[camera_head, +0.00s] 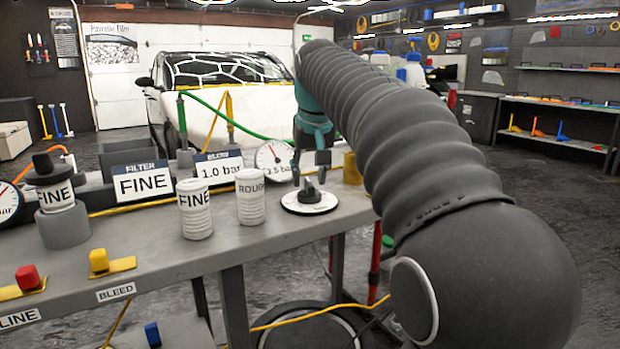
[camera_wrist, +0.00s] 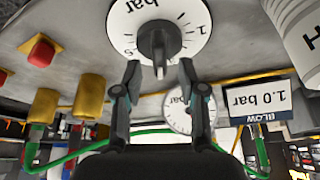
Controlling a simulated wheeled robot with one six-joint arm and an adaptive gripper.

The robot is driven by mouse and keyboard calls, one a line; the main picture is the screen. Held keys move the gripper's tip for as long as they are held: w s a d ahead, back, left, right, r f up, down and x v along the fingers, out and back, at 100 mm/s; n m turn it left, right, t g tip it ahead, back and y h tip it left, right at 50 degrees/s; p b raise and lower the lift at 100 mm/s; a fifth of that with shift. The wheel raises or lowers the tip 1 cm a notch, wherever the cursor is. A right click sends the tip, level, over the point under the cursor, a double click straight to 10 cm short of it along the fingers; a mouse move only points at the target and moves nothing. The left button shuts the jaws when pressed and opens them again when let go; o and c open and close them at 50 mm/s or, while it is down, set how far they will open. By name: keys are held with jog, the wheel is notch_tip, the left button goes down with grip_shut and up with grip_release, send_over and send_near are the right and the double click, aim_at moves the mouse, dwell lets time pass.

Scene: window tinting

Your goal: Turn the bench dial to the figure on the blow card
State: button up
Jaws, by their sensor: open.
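The bench dial (camera_head: 309,202) is a white round plate with a dark knob on the grey bench. It also shows, upside down, in the wrist view (camera_wrist: 120,22), with tick marks, a "1" and "bar". The knob (camera_wrist: 158,42) has a pale mark on its gripper-facing end. My gripper (camera_wrist: 160,68) is open, its fingertips apart either side of that knob end. In the head view my gripper (camera_head: 312,170) is just above the dial; contact cannot be told.
The "FINE" filter card (camera_head: 142,182) stands further left. Red (camera_head: 28,278) and yellow (camera_head: 99,261) blocks sit near the bench's front edge.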

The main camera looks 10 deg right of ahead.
jog(key=shift+w+f, duration=0.25)
jog(key=shift+f, duration=0.35)
grip_shut()
jog(key=shift+n, duration=0.3)
